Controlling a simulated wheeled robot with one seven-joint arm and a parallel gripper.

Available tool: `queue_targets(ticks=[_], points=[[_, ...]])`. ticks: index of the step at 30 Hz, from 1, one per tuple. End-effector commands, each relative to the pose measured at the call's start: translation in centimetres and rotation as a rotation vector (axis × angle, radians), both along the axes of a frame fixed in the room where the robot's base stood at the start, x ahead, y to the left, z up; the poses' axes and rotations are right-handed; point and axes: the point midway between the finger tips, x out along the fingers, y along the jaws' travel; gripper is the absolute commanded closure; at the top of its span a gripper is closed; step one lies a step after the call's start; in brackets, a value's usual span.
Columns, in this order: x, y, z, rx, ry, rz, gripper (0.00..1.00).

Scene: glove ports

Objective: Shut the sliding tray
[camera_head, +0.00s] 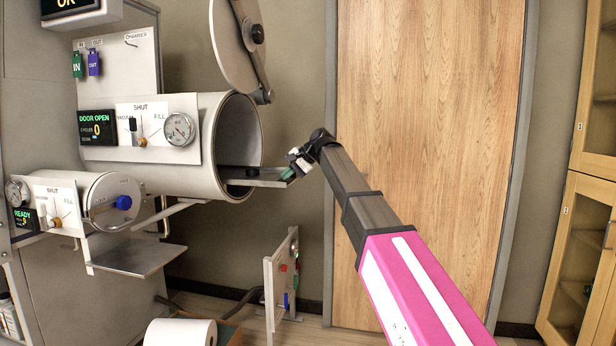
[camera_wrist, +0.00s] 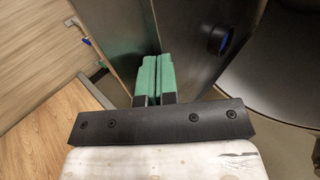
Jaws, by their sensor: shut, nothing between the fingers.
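The sliding tray (camera_head: 262,183) is a flat grey metal shelf in the head view. It sticks out to the right from the open mouth of the large grey cylindrical chamber (camera_head: 165,175), its inner part inside the bore. My gripper (camera_head: 287,174) is at the tray's outer end, green fingertips pointing down and left. In the wrist view the two green fingers (camera_wrist: 153,76) are shut together and hold nothing. Grey metal faces (camera_wrist: 190,45) rise close beside and beyond the fingertips. I cannot tell whether the fingers touch the tray.
The chamber's round door (camera_head: 232,45) hangs open above the mouth. A smaller chamber with a blue knob (camera_head: 123,202) and a metal shelf (camera_head: 138,257) are lower left. A panel stand (camera_head: 283,285) stands below the tray. A wooden door (camera_head: 430,120) is behind my arm.

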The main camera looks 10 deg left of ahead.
Motion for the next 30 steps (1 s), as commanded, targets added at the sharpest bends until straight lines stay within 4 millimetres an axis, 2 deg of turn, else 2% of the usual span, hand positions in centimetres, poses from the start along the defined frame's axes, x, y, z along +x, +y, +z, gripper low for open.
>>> queue_targets(ticks=[1,18,24,30], points=[[0.3,1.8,0.1,0.0,0.0,0.003,1.0],[1.6,17.4,0.1,-0.001,0.0,0.001,1.0],[1.9,21.6,0.1,-0.001,-0.001,0.001,1.0],[2.0,24.2,0.1,0.0,-0.001,0.0,1.0]])
